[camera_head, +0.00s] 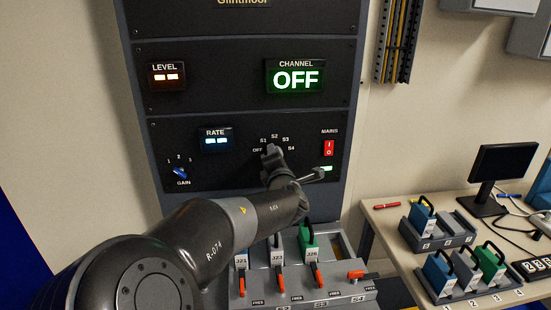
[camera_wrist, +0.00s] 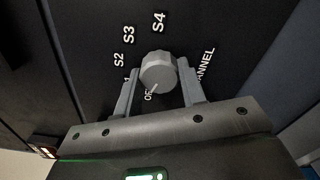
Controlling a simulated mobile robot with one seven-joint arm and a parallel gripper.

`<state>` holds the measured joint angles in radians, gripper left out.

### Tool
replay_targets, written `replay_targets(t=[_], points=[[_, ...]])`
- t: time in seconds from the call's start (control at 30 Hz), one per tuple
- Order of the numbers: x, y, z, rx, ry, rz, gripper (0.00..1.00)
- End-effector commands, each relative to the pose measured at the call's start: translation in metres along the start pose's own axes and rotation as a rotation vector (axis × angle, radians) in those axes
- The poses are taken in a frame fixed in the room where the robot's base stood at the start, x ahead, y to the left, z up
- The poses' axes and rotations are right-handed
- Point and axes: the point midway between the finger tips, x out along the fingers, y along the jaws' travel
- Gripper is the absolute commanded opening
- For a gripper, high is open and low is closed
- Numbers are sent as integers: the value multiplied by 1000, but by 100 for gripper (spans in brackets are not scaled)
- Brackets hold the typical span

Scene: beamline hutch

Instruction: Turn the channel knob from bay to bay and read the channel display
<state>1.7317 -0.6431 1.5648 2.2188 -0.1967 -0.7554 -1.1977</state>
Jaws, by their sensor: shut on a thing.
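The channel knob (camera_wrist: 158,70) is a grey round knob on the black panel, seen in the wrist view. My gripper (camera_wrist: 159,80) is shut on it, with one finger on each side. A pale pointer line on the knob faces the OFF mark. The marks S2, S3 and S4 show around it; S1 is partly hidden by a finger. In the head view my gripper (camera_head: 271,155) covers the knob below the printed OFF to S4 marks. The channel display (camera_head: 295,78) reads OFF in lit green-white letters.
The panel also has a level display (camera_head: 167,75), a rate display (camera_head: 216,141), a blue gain knob (camera_head: 180,173) and a red mains switch (camera_head: 329,148). Below, a grey bay rack (camera_head: 355,294) holds labelled modules with red levers. A bench with a monitor (camera_head: 503,170) stands right.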

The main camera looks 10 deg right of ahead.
Motion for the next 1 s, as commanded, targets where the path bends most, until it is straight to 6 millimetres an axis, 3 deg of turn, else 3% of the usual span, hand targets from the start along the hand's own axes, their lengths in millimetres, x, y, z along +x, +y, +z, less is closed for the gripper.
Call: replay_targets(t=[0.5, 1.0], points=[[-1, -1, 0, 383, 0, -4, 14], [-1, -1, 0, 508, -1, -4, 14]])
